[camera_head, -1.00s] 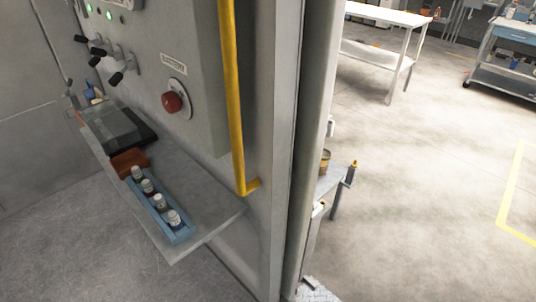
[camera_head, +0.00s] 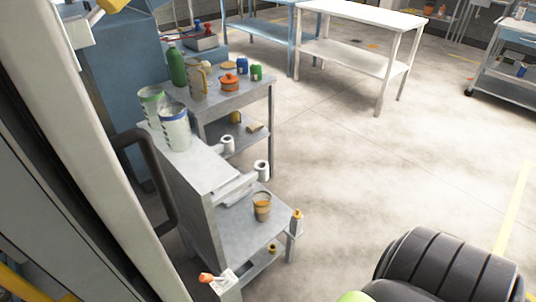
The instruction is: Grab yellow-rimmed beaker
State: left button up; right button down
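A beaker with a yellowish rim and side (camera_head: 198,82) stands upright on the grey bench, beside a green bottle (camera_head: 177,66). A beaker with a blue rim (camera_head: 175,130) and one with a green rim (camera_head: 151,104) stand on a nearer grey cabinet top. A small cup with an orange-brown band (camera_head: 262,207) stands on the lower front shelf; its rim colour is hard to tell. Neither gripper is in view, and nothing is seen touching these vessels.
A door frame with a dark handle (camera_head: 150,165) stands at the left, close to the cabinet (camera_head: 190,165). An orange pot (camera_head: 229,82) and small jars share the bench. A white table (camera_head: 355,18) stands behind. The floor at right is open.

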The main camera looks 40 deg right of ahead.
aim_at(262, 199)
jog(key=l, duration=1.2)
jog(key=l+u, duration=0.1)
jog(key=l, duration=1.15)
jog(key=k, duration=0.05)
